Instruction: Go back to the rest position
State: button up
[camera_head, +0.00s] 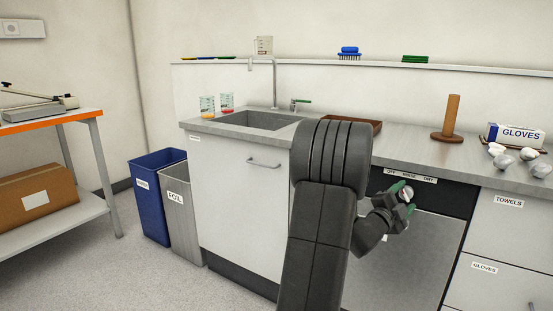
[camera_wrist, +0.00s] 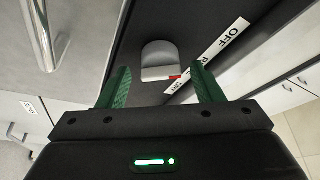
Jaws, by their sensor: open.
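My gripper (camera_head: 402,204) is in front of the dishwasher's (camera_head: 405,262) dark control panel, to the right of my arm's large dark link. In the wrist view the green fingers of my gripper (camera_wrist: 161,88) stand apart with nothing held between them. A grey knob (camera_wrist: 160,60) with a red mark shows on the panel beyond the fingertips. A white label strip (camera_wrist: 222,48) with OFF on it runs beside the knob. The strip reads OFF, RINSE, DRY in the head view. Whether the fingers touch the knob is hard to tell; they look apart from it.
A sink (camera_head: 262,120) and two beakers (camera_head: 227,102) are on the counter at left. A wooden holder (camera_head: 450,120), a GLOVES box (camera_head: 514,135) and crumpled foil balls (camera_head: 503,160) stand at right. Blue (camera_head: 150,205) and grey (camera_head: 180,215) bins are on the floor.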

jog(key=m+p, duration=0.2)
jog(key=m+g+p, duration=0.1)
jog(key=m+p, duration=0.1)
jog(key=p, duration=0.1)
jog(key=m+g+y+p, duration=0.1)
jog(key=m+p, duration=0.1)
jog(key=p, duration=0.1)
jog(key=shift+r, duration=0.4)
jog(key=v, duration=1.3)
jog(key=shift+s+a+f, duration=0.15)
jog(key=shift+s+a, duration=0.05)
jog(key=shift+a, duration=0.15)
jog(key=shift+f, duration=0.1)
